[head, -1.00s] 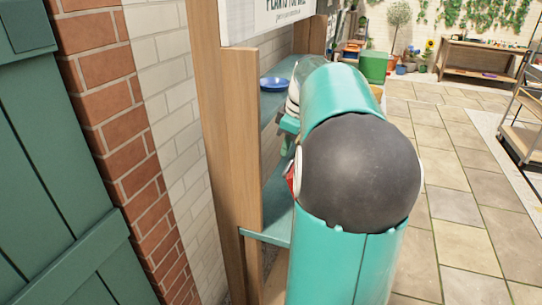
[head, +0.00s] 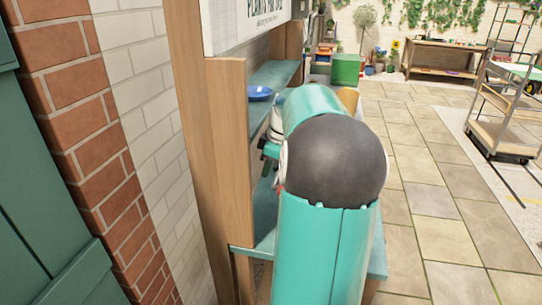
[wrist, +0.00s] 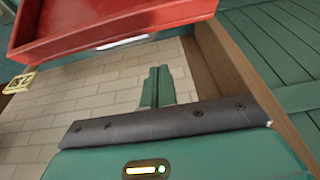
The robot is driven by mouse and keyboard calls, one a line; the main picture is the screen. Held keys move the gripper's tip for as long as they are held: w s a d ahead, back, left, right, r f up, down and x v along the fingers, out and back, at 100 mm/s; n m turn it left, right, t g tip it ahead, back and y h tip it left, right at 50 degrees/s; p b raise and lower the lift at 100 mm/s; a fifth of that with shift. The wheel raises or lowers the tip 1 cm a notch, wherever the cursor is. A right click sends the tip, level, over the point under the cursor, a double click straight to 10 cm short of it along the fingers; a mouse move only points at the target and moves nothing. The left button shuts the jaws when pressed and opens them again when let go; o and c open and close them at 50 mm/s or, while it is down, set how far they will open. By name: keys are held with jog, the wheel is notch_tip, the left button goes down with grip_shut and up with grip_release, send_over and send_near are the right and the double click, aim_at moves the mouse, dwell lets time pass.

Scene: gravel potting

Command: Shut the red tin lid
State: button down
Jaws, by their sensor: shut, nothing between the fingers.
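The red tin (wrist: 115,22) fills the top of the wrist view. A rimmed red part of it shows, with a pale strip on its lower edge; I cannot tell whether this is lid or body. My gripper (wrist: 157,72) is shut and empty, its green fingers together below the red edge in the picture. Whether they touch it is unclear. A brass-coloured clasp (wrist: 18,80) shows at the left edge. In the head view my arm hides nearly all of the tin and the gripper.
A wooden shelf unit with teal shelves (head: 272,75) stands against the white brick wall (head: 145,100). A blue dish (head: 260,92) is on its upper shelf. A green box (head: 347,68) stands beyond. The paved floor (head: 450,200) is open to the right, with a wheeled rack (head: 495,145) there.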

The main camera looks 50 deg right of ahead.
aim_at(274, 186)
jog(key=s, duration=0.1)
jog(key=s+d+f, duration=0.1)
jog(key=s, duration=0.1)
jog(key=shift+s+d+f, duration=0.1)
jog(key=shift+d+f, duration=0.05)
jog(key=shift+f, duration=0.05)
jog(key=shift+r, duration=0.1)
